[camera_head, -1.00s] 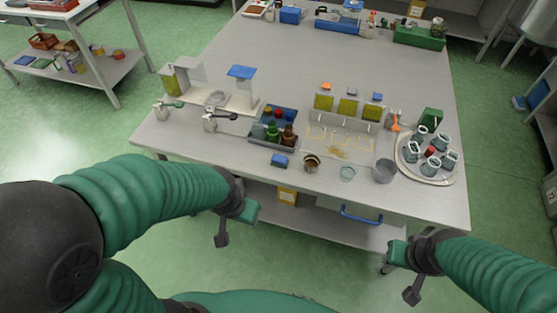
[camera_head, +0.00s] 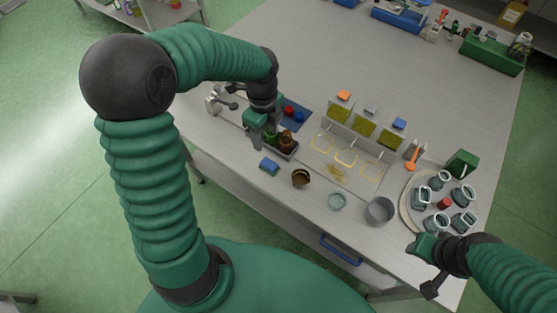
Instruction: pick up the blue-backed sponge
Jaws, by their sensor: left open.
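The blue-backed sponge (camera_head: 269,166) is a small block with a blue top, lying on the table near its front edge. It is left of a brown cup (camera_head: 300,178). My left gripper (camera_head: 262,137) is open and empty, above the table just behind the sponge in the picture.
A glass bowl (camera_head: 337,202) and a grey pot (camera_head: 379,211) stand right of the brown cup. A round tray (camera_head: 408,221) holds several jars. A shallow tray with yellow stains (camera_head: 324,163) lies behind. The table's back middle (camera_head: 330,50) is clear.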

